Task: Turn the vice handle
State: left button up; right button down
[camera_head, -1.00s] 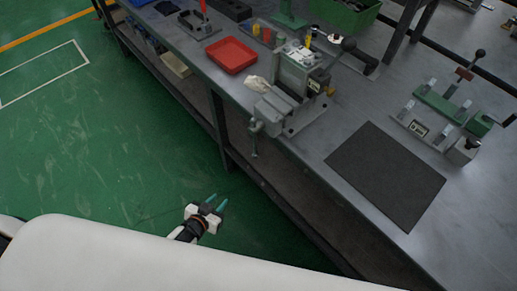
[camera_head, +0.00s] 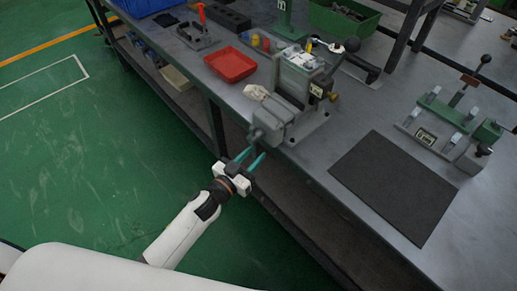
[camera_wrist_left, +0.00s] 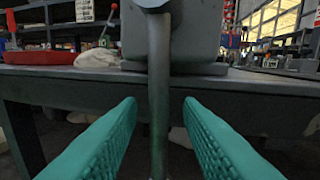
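The grey vice (camera_head: 276,117) sits at the near edge of the workbench in the head view. Its handle is a vertical grey bar (camera_wrist_left: 159,90) hanging below the screw head in the left wrist view. My left gripper (camera_head: 252,160) is just below and in front of the vice. Its two teal fingers are open, one on each side of the handle bar (camera_wrist_left: 160,130), with gaps visible on both sides. In the head view the handle is mostly hidden behind the fingers. My right gripper is not in view.
A red tray (camera_head: 231,65) and a crumpled white cloth (camera_head: 256,92) lie near the vice. A black mat (camera_head: 393,186) lies to the right on the bench (camera_head: 325,150). A green clamp fixture (camera_head: 450,115) stands beyond it. Open green floor lies left of the bench.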

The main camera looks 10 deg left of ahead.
pick_arm(q)
jog(key=shift+x, duration=1.6)
jog(key=shift+c, duration=0.2)
grip_shut()
